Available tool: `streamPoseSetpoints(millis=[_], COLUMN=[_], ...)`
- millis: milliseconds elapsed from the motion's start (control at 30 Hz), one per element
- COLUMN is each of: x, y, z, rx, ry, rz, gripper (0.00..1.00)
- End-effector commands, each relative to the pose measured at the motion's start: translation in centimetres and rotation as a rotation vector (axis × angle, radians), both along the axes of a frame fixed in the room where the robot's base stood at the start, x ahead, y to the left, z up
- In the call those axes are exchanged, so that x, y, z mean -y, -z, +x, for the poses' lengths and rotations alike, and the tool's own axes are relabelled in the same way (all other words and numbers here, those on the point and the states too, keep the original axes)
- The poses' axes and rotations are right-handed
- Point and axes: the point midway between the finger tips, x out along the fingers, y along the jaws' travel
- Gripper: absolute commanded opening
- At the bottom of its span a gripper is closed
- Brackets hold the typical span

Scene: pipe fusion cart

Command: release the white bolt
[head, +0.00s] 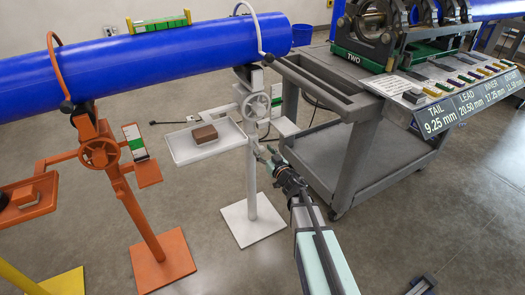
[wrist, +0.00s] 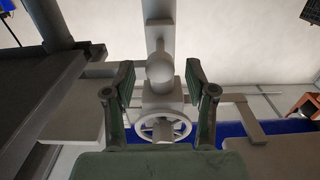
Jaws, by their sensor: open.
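The white bolt (wrist: 160,68) shows in the wrist view as a rounded white knob on the white stand's post (wrist: 158,15). My gripper (wrist: 160,78) is open, with one finger on each side of the bolt and a visible gap to both. In the head view my gripper (head: 267,157) is beside the white stand (head: 252,180), below its handwheel (head: 257,107). The bolt cannot be made out clearly there. The handwheel also shows in the wrist view (wrist: 160,127), below the bolt.
A blue pipe (head: 150,65) rests across the orange stand (head: 135,200) and the white stand. A white tray (head: 185,150) holds a brown block (head: 204,135). A grey cart (head: 330,140) stands close on the right. Floor in front is open.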

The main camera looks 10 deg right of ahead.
Motion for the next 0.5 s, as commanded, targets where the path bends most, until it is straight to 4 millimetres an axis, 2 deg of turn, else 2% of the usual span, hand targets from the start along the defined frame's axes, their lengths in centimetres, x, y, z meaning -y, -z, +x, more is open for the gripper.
streamPoseSetpoints(millis=[300, 500], x=[1.8, 2.8], y=[-0.1, -0.1], z=[-6.1, -8.9], rx=[-0.001, 0.0], ry=[0.002, 0.002], rz=[0.0, 0.0], gripper=[0.56, 0.56])
